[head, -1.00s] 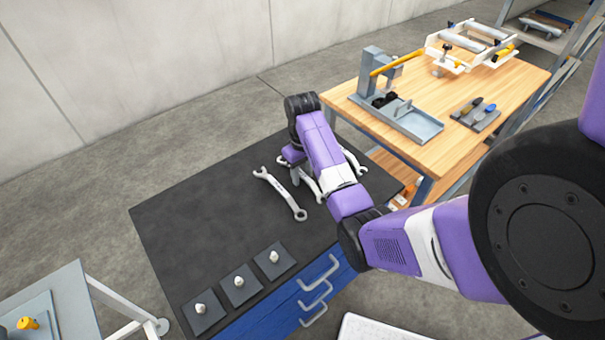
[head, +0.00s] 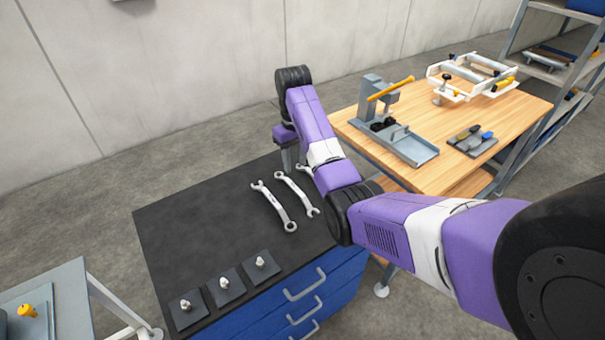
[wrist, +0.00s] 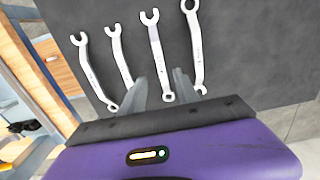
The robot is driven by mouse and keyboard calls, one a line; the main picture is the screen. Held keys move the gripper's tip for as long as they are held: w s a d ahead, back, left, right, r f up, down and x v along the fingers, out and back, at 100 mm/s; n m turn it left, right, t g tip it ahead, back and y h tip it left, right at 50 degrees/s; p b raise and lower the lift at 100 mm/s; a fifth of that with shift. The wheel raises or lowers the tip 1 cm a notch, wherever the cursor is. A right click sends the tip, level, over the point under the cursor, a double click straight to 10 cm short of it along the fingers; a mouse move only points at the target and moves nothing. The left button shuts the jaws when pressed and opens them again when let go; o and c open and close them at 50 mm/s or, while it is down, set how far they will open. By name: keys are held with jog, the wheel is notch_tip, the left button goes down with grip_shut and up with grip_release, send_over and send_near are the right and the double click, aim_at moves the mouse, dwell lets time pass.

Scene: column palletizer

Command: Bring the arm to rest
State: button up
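My arm stretches over the dark-topped blue cabinet in the head view. My gripper (head: 289,158) hangs above the far edge of the dark top, its fingers partly hidden by my arm. In the wrist view my gripper (wrist: 160,86) has its two fingers apart, with nothing held between them. Several silver wrenches lie side by side on the dark top. One wrench (head: 275,207) and a second wrench (head: 298,193) show clearly in the head view. In the wrist view a wrench (wrist: 155,50) lies beyond the gap between the fingers.
The dark top (head: 185,235) is bare at its left. Several small square pads with pale knobs (head: 225,285) line its front edge. A wooden bench (head: 440,175) with a grey fixture (head: 405,145) stands at the right. A grey table (head: 65,285) is at the lower left.

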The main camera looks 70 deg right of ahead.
jog(key=shift+r, duration=0.2)
dwell(0.3)
jog(key=w+d+r+t+h, duration=0.3)
jog(key=w+d+t+h, duration=0.25)
jog(key=w, duration=0.35)
jog(key=s+a+f+t+h+b, duration=0.15)
jog(key=a+t, duration=0.25)
jog(key=a, duration=0.6)
jog(key=s+a+f+t+b, duration=0.1)
jog(key=a+f+t, duration=0.25)
jog(key=a, duration=0.65)
jog(key=s+a+n+t+y+b, duration=0.1)
jog(key=s+a+n+y+b, duration=0.1)
jog(key=s+a, duration=1.2)
jog(key=s+a+n+y+b, duration=0.3)
jog(key=s+a, duration=1.1)
jog(key=s, duration=0.5)
jog(key=shift+r+n+t+y, duration=0.2)
jog(key=shift+n+t+y, duration=0.3)
jog(key=shift+y, duration=0.5)
